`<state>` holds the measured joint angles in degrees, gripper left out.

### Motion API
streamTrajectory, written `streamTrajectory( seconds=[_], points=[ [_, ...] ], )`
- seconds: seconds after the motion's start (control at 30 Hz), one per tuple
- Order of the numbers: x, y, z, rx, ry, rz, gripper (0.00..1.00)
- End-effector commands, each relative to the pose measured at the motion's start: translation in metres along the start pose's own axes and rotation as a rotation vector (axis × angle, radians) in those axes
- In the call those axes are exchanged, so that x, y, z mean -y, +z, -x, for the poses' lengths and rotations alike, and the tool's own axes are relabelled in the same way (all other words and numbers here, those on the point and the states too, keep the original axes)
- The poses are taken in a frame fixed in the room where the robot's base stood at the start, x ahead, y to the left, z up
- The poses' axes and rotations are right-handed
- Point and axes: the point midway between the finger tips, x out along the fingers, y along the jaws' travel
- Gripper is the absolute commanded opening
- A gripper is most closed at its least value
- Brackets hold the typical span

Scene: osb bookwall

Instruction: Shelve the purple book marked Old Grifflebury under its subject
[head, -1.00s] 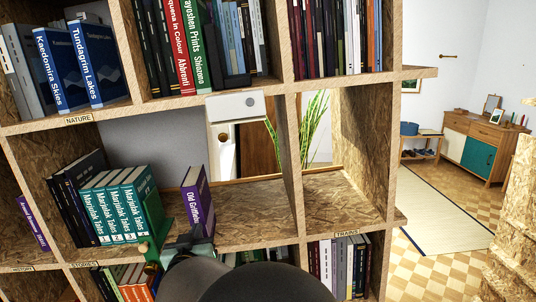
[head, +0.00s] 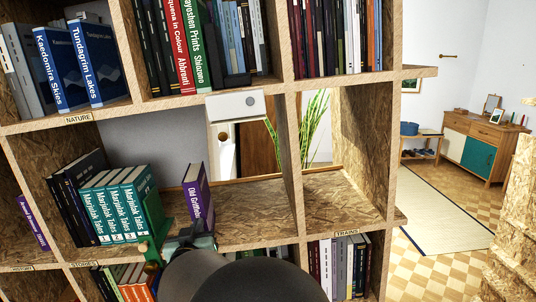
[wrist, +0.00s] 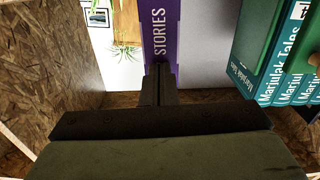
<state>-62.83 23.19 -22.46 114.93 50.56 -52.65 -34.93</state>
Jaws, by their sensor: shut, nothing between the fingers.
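The purple book (head: 197,195), lettered "Old Griffle…" with the rest hidden, stands upright in the middle compartment. It stands apart, right of a green bookend (head: 154,218) and a row of teal Marjulak Tales books (head: 113,208). A STORIES label (head: 85,265) is on the shelf edge below that row. My gripper (head: 190,238) is low in front of the book's spine. In the wrist view, my shut, empty fingers (wrist: 160,85) point at the purple spine (wrist: 160,30), which reads "STORIES". They are at or very near it; contact is unclear.
Dark books (head: 76,200) lean at the compartment's left end. Bare shelf (head: 250,212) lies right of the purple book, up to an upright divider (head: 289,160). Other labels read NATURE (head: 78,118) and TRAINS (head: 346,232). Full shelves lie above and below.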

Motion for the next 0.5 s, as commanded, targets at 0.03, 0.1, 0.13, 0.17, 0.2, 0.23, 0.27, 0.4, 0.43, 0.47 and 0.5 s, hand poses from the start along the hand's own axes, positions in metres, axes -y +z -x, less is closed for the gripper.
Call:
streamTrajectory(
  seconds=[0.03,0.1,0.13,0.17,0.2,0.23,0.27,0.4,0.43,0.47,0.5],
  points=[
    [-0.0006,0.001,-0.0015,0.002,0.001,0.001,0.0],
    [-0.0005,0.001,-0.0028,0.002,0.001,0.001,0.0],
    [-0.0005,0.001,-0.0034,0.002,0.001,0.001,0.0],
    [-0.0004,0.001,-0.004,0.002,0.001,0.001,0.0],
    [-0.0003,0.0009,-0.0048,0.002,0.001,0.0,0.0],
    [-0.0003,0.0008,-0.0054,0.002,0.001,0.0,0.0],
    [-0.0002,0.0007,-0.0059,0.002,0.001,0.0,0.0],
    [-0.0001,0.0005,-0.0087,0.001,0.0,0.0,0.0],
    [-0.0001,0.0005,-0.0093,0.001,0.0,0.0,0.0],
    [-0.0002,0.0006,-0.0099,0.002,0.0,0.0,0.0],
    [-0.0002,0.0006,-0.0107,0.002,0.001,0.0,0.0]
  ],
)
